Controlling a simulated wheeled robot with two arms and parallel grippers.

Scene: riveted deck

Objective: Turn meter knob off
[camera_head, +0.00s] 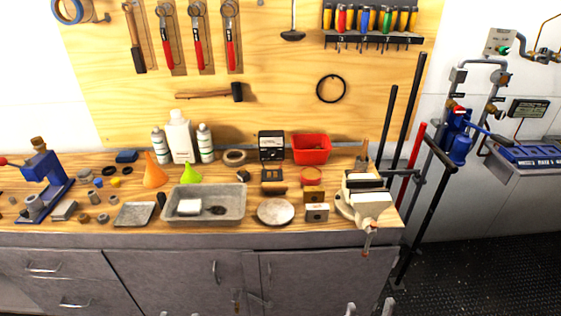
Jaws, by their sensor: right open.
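A small black meter (271,146) with a pale dial face stands upright at the back of the wooden workbench, left of a red bin. Its knob is too small to make out, so I cannot tell its setting. My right gripper (369,308) shows only as two pale fingertips at the bottom edge, apart and empty, low in front of the bench and well away from the meter. Small pale bits at the bottom edge left of centre may be my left gripper (164,313); its jaws are mostly cut off.
The workbench (95,223) is crowded. A grey tray (203,218), a round plate (275,211) and small boxes lie in front of the meter. The red bin (311,149) stands beside it. A vise (363,199) juts over the right front edge. Dark floor lies clear at right.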

